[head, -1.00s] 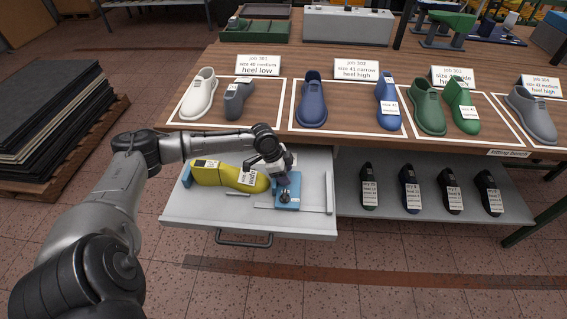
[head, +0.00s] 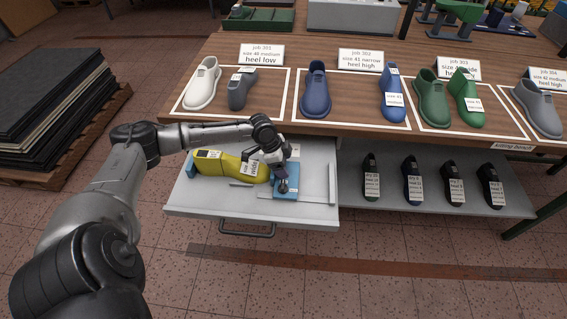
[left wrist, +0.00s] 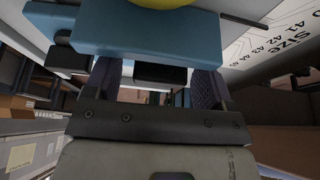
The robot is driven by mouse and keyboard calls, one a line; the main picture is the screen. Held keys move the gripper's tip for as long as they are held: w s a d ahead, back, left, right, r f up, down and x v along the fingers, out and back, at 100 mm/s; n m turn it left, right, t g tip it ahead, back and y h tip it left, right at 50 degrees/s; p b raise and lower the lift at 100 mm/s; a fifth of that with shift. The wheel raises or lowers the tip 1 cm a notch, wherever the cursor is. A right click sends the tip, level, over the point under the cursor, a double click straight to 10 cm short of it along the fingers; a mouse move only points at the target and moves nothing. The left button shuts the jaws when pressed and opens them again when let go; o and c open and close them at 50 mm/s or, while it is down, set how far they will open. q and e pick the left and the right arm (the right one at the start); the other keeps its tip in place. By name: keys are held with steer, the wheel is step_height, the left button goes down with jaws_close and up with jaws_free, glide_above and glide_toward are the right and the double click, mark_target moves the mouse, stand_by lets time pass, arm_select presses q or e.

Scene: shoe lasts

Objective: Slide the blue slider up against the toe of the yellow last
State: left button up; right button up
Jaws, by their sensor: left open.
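The yellow last (head: 217,168) lies on its side in the open drawer, its toe pointing right. The blue slider (head: 288,193) sits just right of that toe; I cannot tell whether they touch. In the left wrist view the slider (left wrist: 145,34) spans the top, with a bit of the yellow last (left wrist: 152,2) beyond it. My left gripper (head: 283,184) is over the slider and hides part of it. Its fingers (left wrist: 155,84) are open, on both sides of a dark piece by the slider. My right gripper is not in view.
The drawer (head: 225,207) has a blue block (head: 190,165) at the last's heel and a light bar (head: 332,183) at right. A size scale (left wrist: 285,38) is printed beside the slider. Dark lasts stand on the shelf (head: 520,207) at right; shoes stand on the bench above.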

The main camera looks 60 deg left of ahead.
arm_select(q)
steer(key=p+v, duration=0.4)
steer(key=v, duration=0.9)
steer(key=shift+a+r, duration=0.15)
steer(key=shift+r, duration=0.2)
steer(key=shift+s, duration=0.1)
